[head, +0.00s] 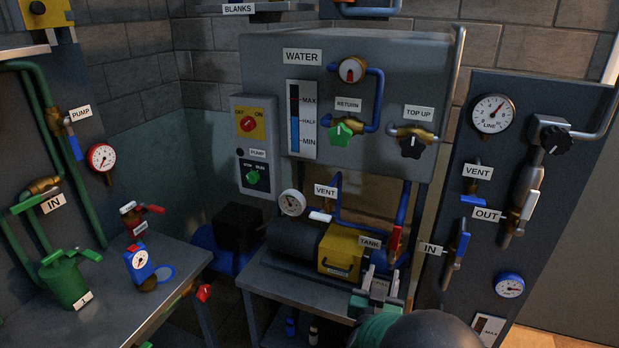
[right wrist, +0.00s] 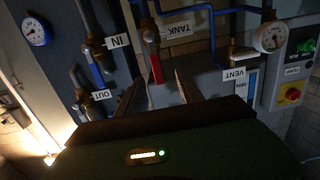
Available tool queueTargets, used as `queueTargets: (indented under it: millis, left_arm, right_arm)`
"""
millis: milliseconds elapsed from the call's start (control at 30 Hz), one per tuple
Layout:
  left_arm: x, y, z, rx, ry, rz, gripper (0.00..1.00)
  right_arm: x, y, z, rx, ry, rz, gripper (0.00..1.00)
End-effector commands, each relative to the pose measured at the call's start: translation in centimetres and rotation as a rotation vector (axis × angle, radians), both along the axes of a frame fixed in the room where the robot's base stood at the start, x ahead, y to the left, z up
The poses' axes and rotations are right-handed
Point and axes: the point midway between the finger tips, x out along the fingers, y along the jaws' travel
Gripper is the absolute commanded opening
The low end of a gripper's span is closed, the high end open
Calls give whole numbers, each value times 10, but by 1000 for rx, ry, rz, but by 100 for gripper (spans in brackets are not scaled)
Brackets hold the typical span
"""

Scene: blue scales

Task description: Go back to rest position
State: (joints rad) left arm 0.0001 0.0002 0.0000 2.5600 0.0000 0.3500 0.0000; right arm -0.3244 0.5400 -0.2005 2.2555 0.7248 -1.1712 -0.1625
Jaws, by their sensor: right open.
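My right gripper (head: 381,284) reaches in from the bottom of the head view, over the front right of the low stand with the pump. Its two fingers are apart with nothing gripped. Just beyond the fingertips is the red valve handle (head: 395,241) beside the TANK label (head: 369,242). In the right wrist view, tilted nearly upside down, the red handle (right wrist: 156,68) shows between the fingers (right wrist: 162,82). I cannot tell how far it is from the tips. My left gripper is not in view.
The grey WATER cabinet (head: 390,75) stands behind. The right panel (head: 470,130) holds gauges and the blue IN lever (head: 461,246), close to my right gripper. The yellow pump box (head: 340,252) is just left of it. A workbench (head: 110,310) with valve parts stands at left.

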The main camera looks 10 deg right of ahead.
Motion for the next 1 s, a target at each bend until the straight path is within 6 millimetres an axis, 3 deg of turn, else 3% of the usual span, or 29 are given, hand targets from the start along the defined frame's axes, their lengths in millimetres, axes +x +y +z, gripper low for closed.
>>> queueTargets:
  millis: [67, 167, 267, 333, 400, 533, 667, 1000]
  left_arm:
    - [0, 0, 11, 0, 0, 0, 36]
    - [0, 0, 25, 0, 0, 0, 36]
    - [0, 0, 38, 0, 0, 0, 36]
    - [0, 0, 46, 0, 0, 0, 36]
    - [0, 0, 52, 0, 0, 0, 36]
    - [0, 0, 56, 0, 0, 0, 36]
    - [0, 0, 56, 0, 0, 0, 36]
    - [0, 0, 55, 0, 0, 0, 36]
  right_arm:
    - [-2, 9, -4, 76, 92, 61, 44]
    - [-23, 36, -24, 212, 314, 196, 44]
    - [-75, 67, -45, 314, 600, 332, 44]
    - [-123, 79, -54, 347, 798, 396, 44]
    - [-170, 82, -60, 355, 975, 429, 44]
    - [-229, 76, -63, 343, 1186, 441, 44]
    - [-247, 73, -66, 338, 1248, 438, 44]
    - [-246, 73, -66, 339, 1246, 438, 44]
